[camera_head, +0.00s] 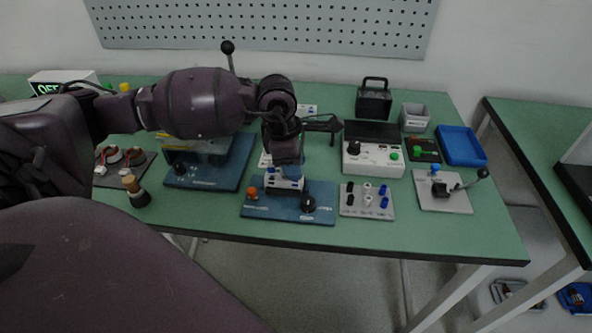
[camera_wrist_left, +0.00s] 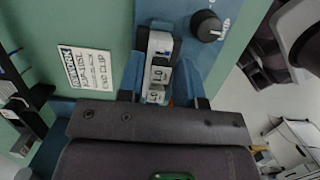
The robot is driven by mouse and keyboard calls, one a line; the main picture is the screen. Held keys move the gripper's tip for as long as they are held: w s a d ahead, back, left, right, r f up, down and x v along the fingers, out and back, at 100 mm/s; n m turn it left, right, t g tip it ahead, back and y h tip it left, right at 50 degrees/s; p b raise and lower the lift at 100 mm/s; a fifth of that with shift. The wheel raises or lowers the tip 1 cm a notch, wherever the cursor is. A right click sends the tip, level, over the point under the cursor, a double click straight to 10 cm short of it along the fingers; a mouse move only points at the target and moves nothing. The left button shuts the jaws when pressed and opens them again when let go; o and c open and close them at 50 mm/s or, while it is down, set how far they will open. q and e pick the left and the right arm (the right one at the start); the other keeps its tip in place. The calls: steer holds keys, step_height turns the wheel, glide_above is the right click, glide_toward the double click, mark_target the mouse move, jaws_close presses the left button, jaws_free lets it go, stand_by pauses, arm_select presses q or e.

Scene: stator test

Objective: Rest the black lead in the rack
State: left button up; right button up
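My left gripper (camera_head: 285,182) points down over a blue fixture plate (camera_head: 290,213) with an orange knob and a black knob. In the left wrist view its fingers (camera_wrist_left: 164,98) stand apart on either side of a pale block with number labels (camera_wrist_left: 157,66), with gaps visible beside it. The block also shows below the gripper in the head view. I cannot pick out the black lead or say which thing is its rack; my left arm hides part of the table. My right gripper is not in view.
A terminal panel (camera_head: 366,212) with black, white and blue posts stands right of the fixture. Behind it is a white tester box (camera_head: 373,165). Another blue fixture (camera_head: 205,184) is to the left. A blue tray (camera_head: 462,147) lies at the right. The front right of the table is clear.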

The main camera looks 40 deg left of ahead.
arm_select(q)
jaws_close()
steer(key=shift+p+v, duration=0.45)
steer(key=shift+v, duration=0.55)
steer(key=shift+w+d+r+p, duration=0.15)
steer(key=shift+r+p, duration=0.3)
steer(key=shift+r, duration=0.7)
steer(key=shift+d+f, duration=0.1)
